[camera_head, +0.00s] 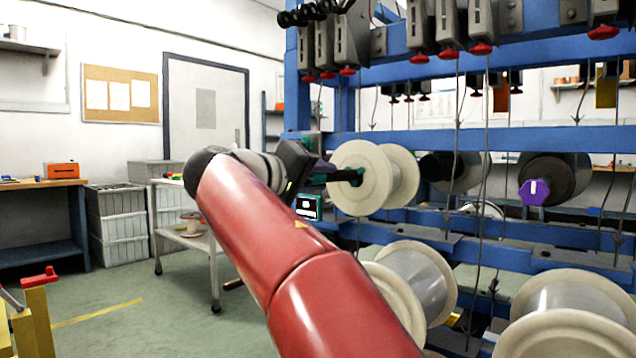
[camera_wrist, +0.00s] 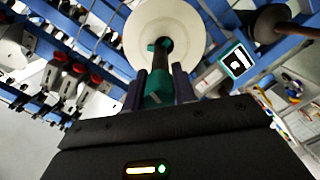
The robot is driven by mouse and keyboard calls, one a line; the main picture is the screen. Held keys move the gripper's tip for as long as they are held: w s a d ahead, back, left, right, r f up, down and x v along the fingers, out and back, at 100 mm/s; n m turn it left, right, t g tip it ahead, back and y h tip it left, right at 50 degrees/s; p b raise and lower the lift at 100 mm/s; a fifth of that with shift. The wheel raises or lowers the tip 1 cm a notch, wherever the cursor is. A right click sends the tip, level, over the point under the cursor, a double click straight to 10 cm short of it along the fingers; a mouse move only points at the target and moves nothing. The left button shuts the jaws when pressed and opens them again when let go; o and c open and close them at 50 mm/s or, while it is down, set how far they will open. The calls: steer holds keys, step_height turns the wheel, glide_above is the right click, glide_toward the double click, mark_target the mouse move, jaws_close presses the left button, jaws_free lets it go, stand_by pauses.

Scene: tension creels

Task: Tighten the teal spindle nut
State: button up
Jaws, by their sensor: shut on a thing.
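The teal spindle nut (camera_wrist: 154,92) sits on the dark spindle in front of a cream spool (camera_wrist: 190,22) in the wrist view. My gripper (camera_wrist: 161,84) has a finger on each side of the nut and is shut on it. In the head view, the teal nut (camera_head: 318,179) shows at the end of the spindle, in front of the cream spool (camera_head: 365,178) on the blue rack. My gripper (camera_head: 308,172) reaches it from the left, and its fingers are hard to make out there. My red arm hides part of the view below.
The blue rack (camera_head: 400,75) carries several grey tensioners with red knobs above. A dark spool with a purple nut (camera_head: 534,191) is to the right. More cream spools (camera_head: 415,285) sit lower. A marker plate (camera_head: 308,207) is just below my gripper. A white cart (camera_head: 190,238) stands left; floor there is open.

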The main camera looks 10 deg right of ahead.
steer(key=shift+f+m, duration=0.1)
steer(key=shift+m, duration=0.2)
steer(key=o, duration=1)
steer(key=v, duration=0.7)
steer(key=shift+s+a, duration=0.25)
steer(key=shift+a, duration=0.1)
